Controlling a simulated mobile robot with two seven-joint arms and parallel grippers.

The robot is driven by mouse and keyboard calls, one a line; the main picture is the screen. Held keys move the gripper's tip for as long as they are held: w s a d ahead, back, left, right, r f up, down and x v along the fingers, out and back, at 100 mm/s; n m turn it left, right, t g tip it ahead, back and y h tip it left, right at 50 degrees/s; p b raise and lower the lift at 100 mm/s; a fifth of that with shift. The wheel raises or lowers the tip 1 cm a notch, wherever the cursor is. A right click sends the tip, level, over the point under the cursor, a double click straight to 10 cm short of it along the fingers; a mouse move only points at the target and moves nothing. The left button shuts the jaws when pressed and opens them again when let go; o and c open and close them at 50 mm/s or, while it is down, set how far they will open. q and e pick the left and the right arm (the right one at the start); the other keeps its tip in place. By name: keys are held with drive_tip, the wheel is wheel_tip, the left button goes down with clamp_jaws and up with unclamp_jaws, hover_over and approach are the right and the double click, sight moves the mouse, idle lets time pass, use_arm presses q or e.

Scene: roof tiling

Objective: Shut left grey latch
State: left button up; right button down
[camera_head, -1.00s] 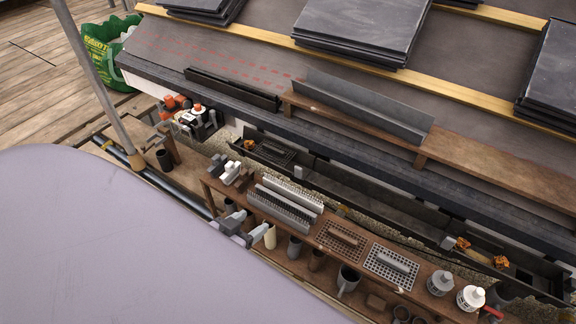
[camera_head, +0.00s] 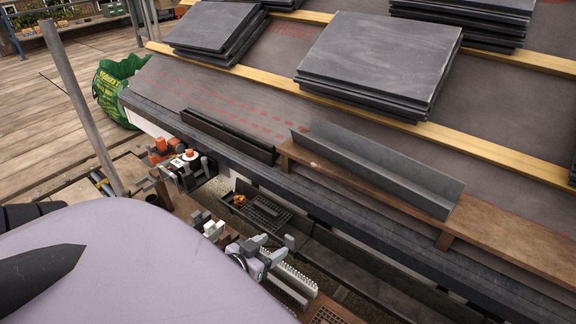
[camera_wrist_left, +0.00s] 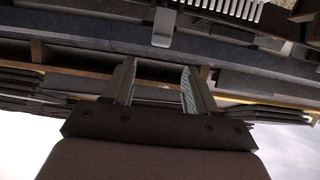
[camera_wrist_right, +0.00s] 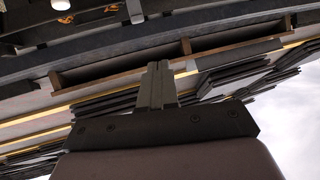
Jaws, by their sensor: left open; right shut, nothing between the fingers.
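The left grey latch (camera_head: 289,241) is a small pale grey tab at the near edge of the dark gutter (camera_head: 325,245). A grey tab, which looks like the same latch (camera_wrist_left: 163,28), is also in the left wrist view, ahead of the fingers and apart from them. I cannot tell its exact angle. My left gripper (camera_head: 268,249) is open and empty, just to the left of the latch and above the tool shelf. Its spread fingers show in the left wrist view (camera_wrist_left: 158,82). My right gripper (camera_wrist_right: 157,82) is shut and empty; it is outside the head view.
A white comb-like rack (camera_head: 291,281) stands close to the left gripper. White blocks (camera_head: 210,225) are to its left. Behind the gutter are a wooden plank (camera_head: 500,238) with a grey metal angle (camera_head: 380,170), and slate stacks (camera_head: 380,60). A pole (camera_head: 80,105) rises at the left.

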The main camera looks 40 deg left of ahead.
sight(289, 237)
use_arm(q)
drive_tip(key=b+x, duration=0.1)
drive_tip(key=x, duration=0.2)
drive_tip(key=b+x, duration=0.1)
drive_tip(key=x, duration=0.2)
drive_tip(key=shift+f, duration=0.25)
drive_tip(key=shift+w+f+b, duration=0.2)
drive_tip(key=shift+w+b, duration=0.2)
drive_tip(key=shift+w, duration=0.2)
use_arm(e)
drive_tip(key=shift+w+a+f+y, duration=0.15)
drive_tip(key=shift+w+a+y, duration=0.15)
drive_tip(key=shift+a, duration=0.3)
drive_tip(key=shift+w+a+f+y, duration=0.15)
drive_tip(key=shift+a+y, duration=0.25)
drive_tip(key=shift+a, duration=0.2)
use_arm(q)
drive_tip(key=c, duration=1.1)
use_arm(e)
drive_tip(key=shift+r, duration=0.1)
